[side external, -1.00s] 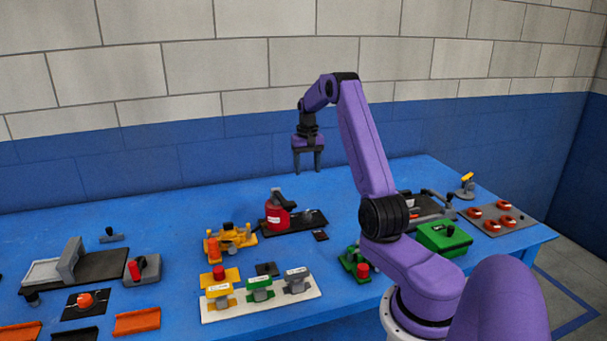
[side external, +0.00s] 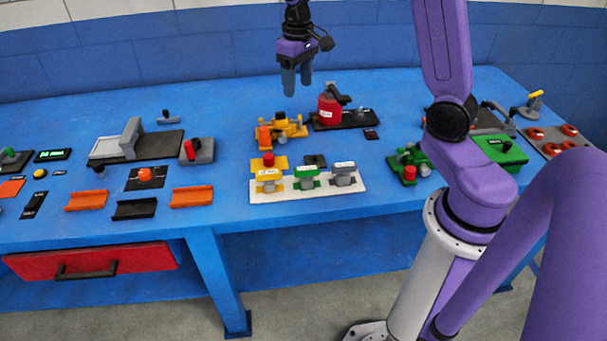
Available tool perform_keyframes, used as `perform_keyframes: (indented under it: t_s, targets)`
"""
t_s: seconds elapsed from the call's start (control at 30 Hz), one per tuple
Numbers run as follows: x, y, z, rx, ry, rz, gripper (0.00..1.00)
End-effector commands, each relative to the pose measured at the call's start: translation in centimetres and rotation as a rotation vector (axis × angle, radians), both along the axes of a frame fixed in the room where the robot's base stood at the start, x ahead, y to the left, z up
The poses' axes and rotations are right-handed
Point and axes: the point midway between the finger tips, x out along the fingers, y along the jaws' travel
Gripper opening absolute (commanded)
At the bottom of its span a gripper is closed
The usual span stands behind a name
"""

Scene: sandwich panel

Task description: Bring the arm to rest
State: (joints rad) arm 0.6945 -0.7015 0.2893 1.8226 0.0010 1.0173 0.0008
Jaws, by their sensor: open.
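My gripper (side external: 297,82) hangs in the air above the back of the blue table, its two dark fingers pointing down. The fingers are apart with nothing between them. In the picture it is up and left of the red cylinder device (side external: 329,112) and above the yellow fixture (side external: 281,129). It appears clear of both. The purple arm stands at the right of the view, and its upper part is cut off by the top edge.
The blue table (side external: 230,215) carries a white strip (side external: 347,189) with coloured blocks, a green fixture (side external: 407,160), a green box (side external: 500,151), a grey slide (side external: 123,138) and orange trays (side external: 191,196). A red drawer (side external: 90,262) sits under the table's front edge. Open table lies at the back left.

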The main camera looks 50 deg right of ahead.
Motion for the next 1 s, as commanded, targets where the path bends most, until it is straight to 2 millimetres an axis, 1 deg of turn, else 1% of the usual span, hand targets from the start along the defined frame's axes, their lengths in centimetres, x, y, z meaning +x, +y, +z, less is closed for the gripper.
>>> perform_keyframes:
  t_s: [0.03, 0.1, 0.17, 0.2, 0.27, 0.4, 0.47, 0.5, 0.67, 0.7, 0.8, 0.9, 1.0]
  targets:
    - [-1.1, 1.9, 0.3, 0.000, -0.002, 0.061, 0.60]
    - [-2.7, 4.2, 0.6, 0.000, -0.005, 0.136, 0.60]
    - [-4.2, 6.0, 0.7, 0.001, -0.006, 0.200, 0.60]
    - [-5.2, 7.1, 0.8, 0.001, -0.006, 0.244, 0.60]
    - [-6.9, 8.7, 0.9, 0.001, -0.006, 0.308, 0.60]
    - [-11.2, 11.6, 1.0, 0.002, -0.008, 0.460, 0.60]
    - [-13.1, 12.5, 1.0, 0.003, -0.010, 0.524, 0.60]
    - [-14.4, 13.0, 1.0, 0.003, -0.010, 0.567, 0.60]
    - [-19.6, 14.4, 0.7, 0.005, -0.013, 0.740, 0.60]
    - [-20.9, 14.5, 0.6, 0.006, -0.014, 0.783, 0.60]
    - [-23.9, 14.6, 0.3, 0.008, -0.016, 0.886, 0.60]
    - [-26.4, 14.3, 0.0, 0.009, -0.015, 0.975, 0.60]
    - [-28.1, 14.0, -0.3, 0.010, -0.016, 1.038, 0.60]
